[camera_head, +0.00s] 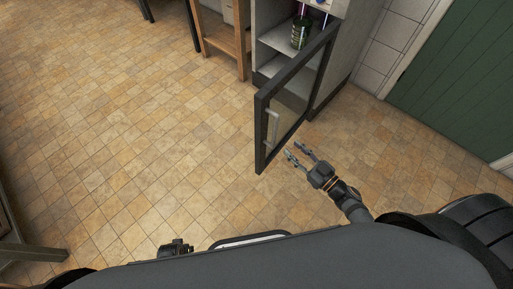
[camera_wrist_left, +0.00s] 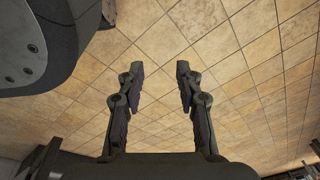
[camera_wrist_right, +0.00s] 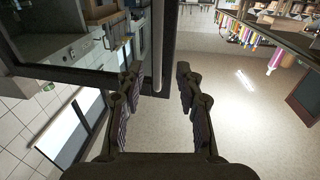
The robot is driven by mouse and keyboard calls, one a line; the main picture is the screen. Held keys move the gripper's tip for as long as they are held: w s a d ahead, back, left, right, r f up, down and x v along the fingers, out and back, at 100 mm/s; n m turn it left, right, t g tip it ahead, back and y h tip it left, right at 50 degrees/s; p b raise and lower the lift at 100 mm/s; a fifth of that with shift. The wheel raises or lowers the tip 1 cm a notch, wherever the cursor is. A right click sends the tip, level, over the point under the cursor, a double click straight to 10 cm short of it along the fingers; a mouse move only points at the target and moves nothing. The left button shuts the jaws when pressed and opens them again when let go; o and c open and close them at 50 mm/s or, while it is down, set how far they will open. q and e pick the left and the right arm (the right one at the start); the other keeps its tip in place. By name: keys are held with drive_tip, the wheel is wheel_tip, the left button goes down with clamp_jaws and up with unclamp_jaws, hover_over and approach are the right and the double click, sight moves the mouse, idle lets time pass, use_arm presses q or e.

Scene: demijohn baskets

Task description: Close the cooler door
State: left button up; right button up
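The cooler (camera_head: 283,45) stands at the top of the head view with its door (camera_head: 290,92) swung wide open toward me. The door has a dark frame, a glass pane and a pale vertical handle (camera_head: 272,130) near its free edge. My right gripper (camera_head: 296,157) is open and empty, just right of the door's lower free end. In the right wrist view the handle (camera_wrist_right: 158,45) runs down between the open fingers (camera_wrist_right: 160,85), ahead of them; contact is not visible. My left gripper (camera_wrist_left: 158,80) is open and empty over the floor tiles; only a bit of that arm shows in the head view.
A wooden stand (camera_head: 226,40) is left of the cooler. A green door (camera_head: 455,80) and white tiled wall are at the right. The tiled floor left of the cooler door is clear.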

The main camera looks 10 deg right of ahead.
drive_tip(key=x, duration=1)
drive_tip(key=shift+w+r+b, duration=0.1)
drive_tip(key=shift+w+b, duration=0.2)
clamp_jaws()
